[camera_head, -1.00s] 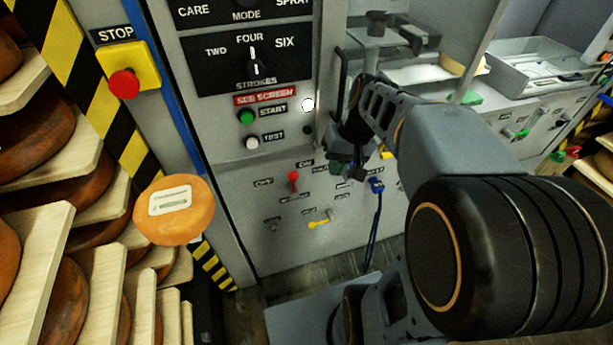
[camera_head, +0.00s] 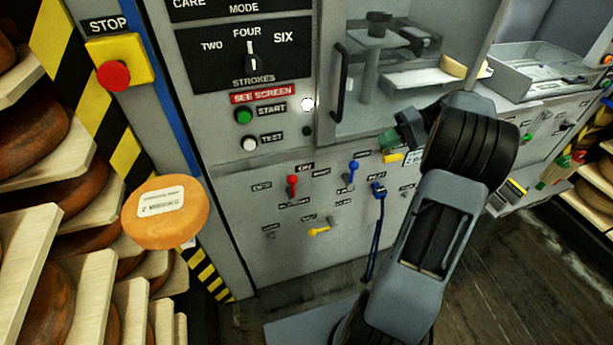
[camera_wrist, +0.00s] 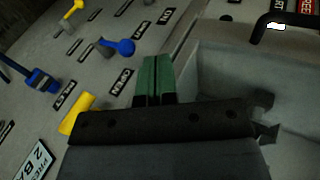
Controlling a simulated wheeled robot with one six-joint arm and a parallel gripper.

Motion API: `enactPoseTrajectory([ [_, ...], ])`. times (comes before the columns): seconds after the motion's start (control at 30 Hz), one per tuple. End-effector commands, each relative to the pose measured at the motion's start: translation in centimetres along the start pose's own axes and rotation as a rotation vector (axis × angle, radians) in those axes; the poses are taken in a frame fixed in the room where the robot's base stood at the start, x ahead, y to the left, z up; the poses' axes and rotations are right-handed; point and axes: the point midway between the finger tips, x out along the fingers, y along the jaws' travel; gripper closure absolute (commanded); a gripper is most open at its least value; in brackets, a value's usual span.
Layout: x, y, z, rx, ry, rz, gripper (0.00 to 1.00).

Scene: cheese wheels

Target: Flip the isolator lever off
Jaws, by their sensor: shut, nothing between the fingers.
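The isolator lever cannot be picked out for certain, as the labels are too small to read surely. On the lower grey panel, a red lever (camera_head: 292,186) stands upright below a label that seems to read ON. Beside it are a blue lever (camera_head: 351,172), a yellow lever (camera_head: 318,232) and a blue fitting with a hanging cord (camera_head: 378,190). The blue lever (camera_wrist: 118,47) and yellow lever (camera_wrist: 73,9) also show in the wrist view. My gripper (camera_head: 404,127) is right of the red and blue levers; its green fingers (camera_wrist: 157,75) are shut, empty and apart from both levers.
A black door handle (camera_head: 340,85) juts out above the levers. A yellow cylinder (camera_wrist: 80,112) is close left of my fingers in the wrist view. A cheese wheel (camera_head: 165,212) and laden shelves stand left. Floor (camera_head: 500,270) is open at right.

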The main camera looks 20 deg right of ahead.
Motion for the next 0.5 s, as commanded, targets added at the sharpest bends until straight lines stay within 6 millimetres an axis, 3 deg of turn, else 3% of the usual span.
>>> enactPoseTrajectory([
  [0.27, 1.5, 0.0, 0.0, 0.0, -0.002, 0.001, 1.0],
  [0.5, 6.1, -0.1, 0.1, 0.002, -0.004, 0.0, 1.0],
])
